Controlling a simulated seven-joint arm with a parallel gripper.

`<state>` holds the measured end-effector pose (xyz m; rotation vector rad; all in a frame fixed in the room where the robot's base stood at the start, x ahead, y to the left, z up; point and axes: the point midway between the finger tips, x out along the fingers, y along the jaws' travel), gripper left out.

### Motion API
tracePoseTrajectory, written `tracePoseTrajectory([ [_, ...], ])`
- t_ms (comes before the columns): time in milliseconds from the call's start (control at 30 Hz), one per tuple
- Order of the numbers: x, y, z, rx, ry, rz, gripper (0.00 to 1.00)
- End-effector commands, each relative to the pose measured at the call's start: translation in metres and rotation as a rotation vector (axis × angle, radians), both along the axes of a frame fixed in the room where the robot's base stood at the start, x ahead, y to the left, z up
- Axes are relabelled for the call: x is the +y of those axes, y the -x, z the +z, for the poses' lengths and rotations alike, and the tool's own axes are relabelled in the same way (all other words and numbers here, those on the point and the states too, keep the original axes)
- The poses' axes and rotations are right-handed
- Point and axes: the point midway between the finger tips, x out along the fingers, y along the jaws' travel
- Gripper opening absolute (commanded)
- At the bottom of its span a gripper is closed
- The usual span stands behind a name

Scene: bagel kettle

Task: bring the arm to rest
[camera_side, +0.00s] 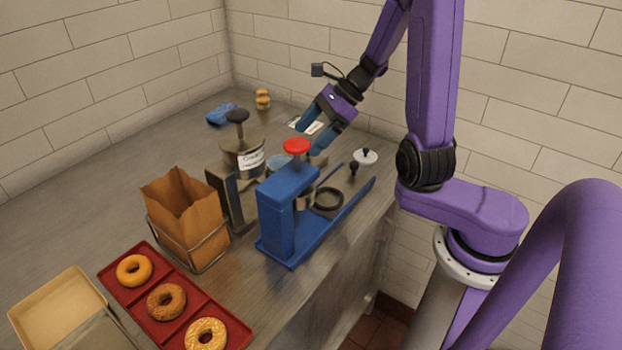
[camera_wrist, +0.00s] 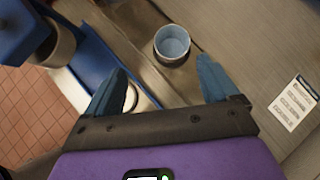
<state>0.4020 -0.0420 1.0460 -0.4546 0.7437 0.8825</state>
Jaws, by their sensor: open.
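My gripper (camera_side: 322,130) is open and empty, with its blue fingers apart and pointing down above the back part of the steel counter (camera_side: 186,131). In the wrist view my gripper (camera_wrist: 160,85) shows its two blue fingers spread wide. A light blue cup (camera_wrist: 172,43) stands on the counter beyond the gap between the fingers; it also shows in the side view (camera_side: 279,163), partly hidden behind the blue press.
A labelled pot (camera_side: 243,155), a paper bag (camera_side: 182,215) and a red tray (camera_side: 186,309) with bagels are to the left. A printed card (camera_wrist: 295,102) lies on the counter.

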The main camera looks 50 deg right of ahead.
Motion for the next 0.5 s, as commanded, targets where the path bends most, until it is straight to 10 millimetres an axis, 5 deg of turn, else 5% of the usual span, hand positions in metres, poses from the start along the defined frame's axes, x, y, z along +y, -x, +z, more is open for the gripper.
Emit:
tracePoseTrajectory([
  [500,0.03,0.031,-0.001,-0.115,0.336,0.772,0.88],
])
